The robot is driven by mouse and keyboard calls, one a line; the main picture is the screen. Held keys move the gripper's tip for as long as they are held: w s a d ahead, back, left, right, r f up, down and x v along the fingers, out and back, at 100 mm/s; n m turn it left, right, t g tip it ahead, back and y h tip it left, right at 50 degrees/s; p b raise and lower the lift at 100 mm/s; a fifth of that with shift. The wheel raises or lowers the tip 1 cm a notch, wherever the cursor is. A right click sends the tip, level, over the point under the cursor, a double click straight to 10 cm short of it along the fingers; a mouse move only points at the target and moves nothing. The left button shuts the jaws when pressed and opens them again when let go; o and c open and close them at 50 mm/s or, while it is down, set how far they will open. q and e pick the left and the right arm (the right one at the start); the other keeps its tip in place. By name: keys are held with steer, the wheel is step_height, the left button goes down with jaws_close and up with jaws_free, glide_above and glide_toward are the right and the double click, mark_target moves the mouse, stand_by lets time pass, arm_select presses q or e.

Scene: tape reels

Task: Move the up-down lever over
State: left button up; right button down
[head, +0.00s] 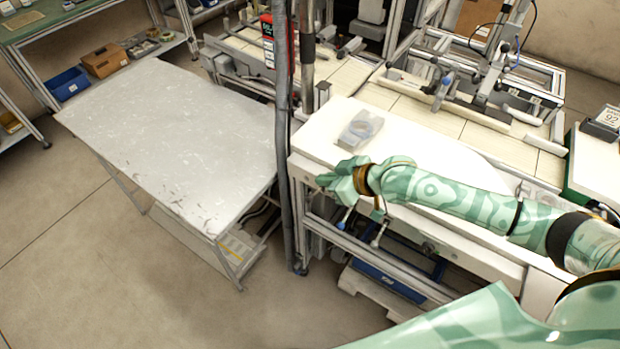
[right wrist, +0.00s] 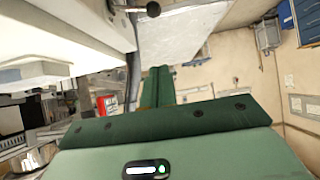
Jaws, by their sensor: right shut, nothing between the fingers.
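Two small levers hang below the front edge of the white bench in the head view. One ends in a blue tip (head: 343,222) and slants down. The other, a short lever with a pale tip (head: 376,242), is a little right of it. I cannot tell which is the up-down lever. My right gripper (head: 328,181) is at the bench's front left corner, above and left of both levers. Its green fingers (right wrist: 158,75) are shut and empty in the right wrist view. A dark round knob on a short rod (right wrist: 152,9) is beyond the fingertips there, apart from them. My left gripper is out of view.
The white bench (head: 430,160) holds a clear plastic case (head: 360,130). A grey vertical post (head: 284,130) stands close left of my right gripper. A grey metal table (head: 170,130) is further left. The floor (head: 130,290) in front is clear.

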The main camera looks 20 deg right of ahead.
mark_target(308, 197)
steer(key=w+a+f+b, duration=0.1)
steer(key=f, duration=0.1)
steer(key=w+a+f, duration=0.1)
steer(key=f, duration=0.2)
steer(key=w+a+f+b, duration=0.1)
steer(key=w+f, duration=0.1)
steer(key=shift+a+f+b, duration=0.15)
steer(key=shift+a+b, duration=0.15)
steer(key=shift+a, duration=0.05)
steer(key=shift+s+d+f, duration=0.2)
steer(key=shift+s+d, duration=0.05)
steer(key=shift+s, duration=0.15)
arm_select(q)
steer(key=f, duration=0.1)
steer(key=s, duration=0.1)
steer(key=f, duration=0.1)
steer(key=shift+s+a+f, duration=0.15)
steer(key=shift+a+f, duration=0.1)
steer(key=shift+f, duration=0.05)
arm_select(e)
steer(key=shift+f, duration=0.1)
arm_select(q)
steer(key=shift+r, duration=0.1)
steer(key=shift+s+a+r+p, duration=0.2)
steer(key=shift+p, duration=0.15)
arm_select(e)
steer(key=shift+s+a+f, duration=0.1)
steer(key=shift+a+f, duration=0.05)
steer(key=shift+a, duration=0.05)
